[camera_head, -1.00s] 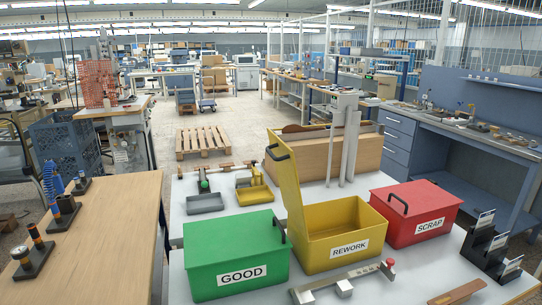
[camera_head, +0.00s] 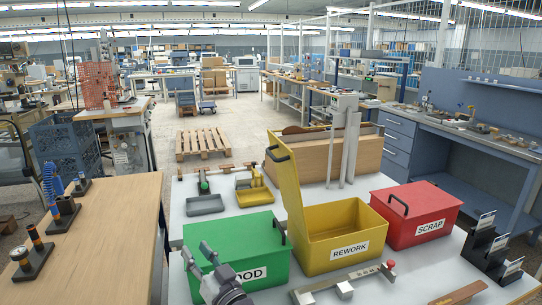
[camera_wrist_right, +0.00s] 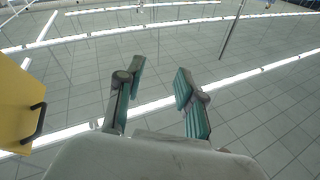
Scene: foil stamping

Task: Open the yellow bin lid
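The yellow bin (camera_head: 335,249), labelled REWORK, stands on the light table between a green and a red bin. Its yellow lid (camera_head: 287,185) is open, standing nearly upright at the bin's left side, with a dark handle (camera_head: 279,153) near the top. The bin's inside looks empty. My right gripper (camera_head: 196,252) is open and empty in front of the green bin, apart from the lid. In the right wrist view its fingers (camera_wrist_right: 158,82) are spread, and the yellow lid (camera_wrist_right: 15,100) with its handle (camera_wrist_right: 36,124) shows at the left edge. My left gripper is not in view.
The green GOOD bin (camera_head: 240,234) and red SCRAP bin (camera_head: 415,213) are closed. A metal gauge bar (camera_head: 345,281) lies in front of the yellow bin. Black card stands (camera_head: 488,250) are at the right. Small trays (camera_head: 205,204) and metal posts (camera_head: 346,150) are behind the bins.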

